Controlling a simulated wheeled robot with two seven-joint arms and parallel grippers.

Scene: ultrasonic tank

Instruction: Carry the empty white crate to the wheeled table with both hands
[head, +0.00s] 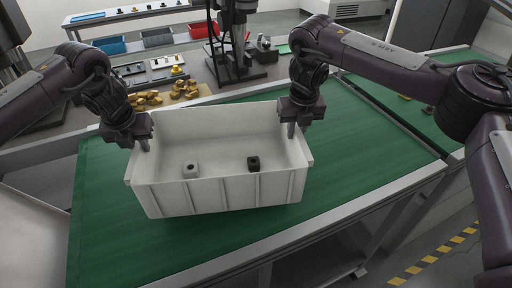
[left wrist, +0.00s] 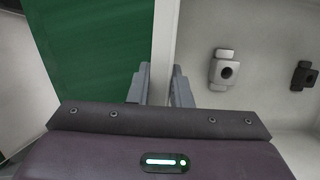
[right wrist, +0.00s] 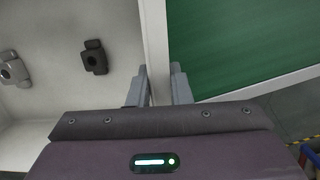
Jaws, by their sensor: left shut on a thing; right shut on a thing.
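The white crate (head: 222,194) is over the green belt surface (head: 345,160); I cannot tell whether it rests there or is slightly raised. It is not empty: a light grey block with a hole (head: 190,171) and a black one (head: 253,164) lie on its floor. My left gripper (head: 146,145) is shut on the crate's left wall, also seen in the left wrist view (left wrist: 159,88). My right gripper (head: 291,131) is shut on its right wall, also in the right wrist view (right wrist: 160,88). I cannot identify the wheeled table for certain.
A pale grey surface (head: 32,222) lies at the lower left, beside the belt. Behind the belt, a bench holds brass-coloured parts (head: 185,89), a red bin (head: 203,29) and a blue bin (head: 110,45). Another green belt (head: 410,112) runs at the right. Yellow-black tape (head: 430,258) marks the floor.

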